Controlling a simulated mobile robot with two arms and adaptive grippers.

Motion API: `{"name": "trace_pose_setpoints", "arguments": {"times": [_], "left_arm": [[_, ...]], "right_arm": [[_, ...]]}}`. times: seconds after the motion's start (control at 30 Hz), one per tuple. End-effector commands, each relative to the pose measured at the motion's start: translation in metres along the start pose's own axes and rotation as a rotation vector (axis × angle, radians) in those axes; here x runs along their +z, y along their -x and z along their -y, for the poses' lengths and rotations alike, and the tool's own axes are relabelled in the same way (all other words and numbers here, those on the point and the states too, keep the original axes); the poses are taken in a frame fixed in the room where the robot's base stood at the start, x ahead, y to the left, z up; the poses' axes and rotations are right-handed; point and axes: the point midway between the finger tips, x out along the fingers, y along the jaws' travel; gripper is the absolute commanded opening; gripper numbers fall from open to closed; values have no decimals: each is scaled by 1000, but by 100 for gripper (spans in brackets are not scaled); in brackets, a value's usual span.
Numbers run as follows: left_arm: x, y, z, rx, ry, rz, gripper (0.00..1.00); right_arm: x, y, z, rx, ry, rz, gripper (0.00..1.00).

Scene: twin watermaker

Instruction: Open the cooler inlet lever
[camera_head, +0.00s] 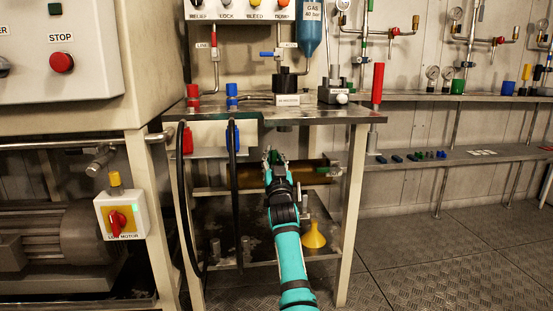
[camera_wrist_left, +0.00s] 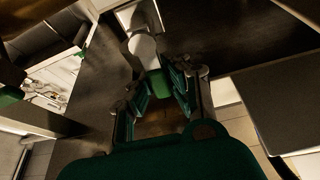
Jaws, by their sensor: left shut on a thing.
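A pale round part (camera_wrist_left: 142,46) lies just beyond the green piece. The lever's angle is hard to tell, as the gripper hides it in the head view. My right gripper is in neither view.
The table top (camera_head: 350,113) lies above the gripper, with a black hose (camera_head: 233,190) hanging at its left. A yellow funnel (camera_head: 313,236) stands on the lower shelf (camera_head: 262,262). A table leg (camera_head: 352,215) is to the right. Open floor (camera_head: 440,260) lies further right.

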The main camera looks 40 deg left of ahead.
Motion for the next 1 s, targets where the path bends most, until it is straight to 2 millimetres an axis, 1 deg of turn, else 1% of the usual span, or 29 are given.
{"name": "trace_pose_setpoints", "arguments": {"times": [0.03,0.37,0.4,0.6,0.87,0.97,1.0], "left_arm": [[2,0,4,-7,-2,1,0],[3,1,4,-7,-2,2,0],[3,1,4,-7,-2,2,14],[2,0,3,-5,0,2,40],[2,1,1,-3,1,2,40],[2,8,1,-3,0,2,40],[2,13,1,-2,1,3,40]], "right_arm": [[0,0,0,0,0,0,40],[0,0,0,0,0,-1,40],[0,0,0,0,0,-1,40],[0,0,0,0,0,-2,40],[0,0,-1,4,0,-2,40],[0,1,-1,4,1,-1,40],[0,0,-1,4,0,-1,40]]}}
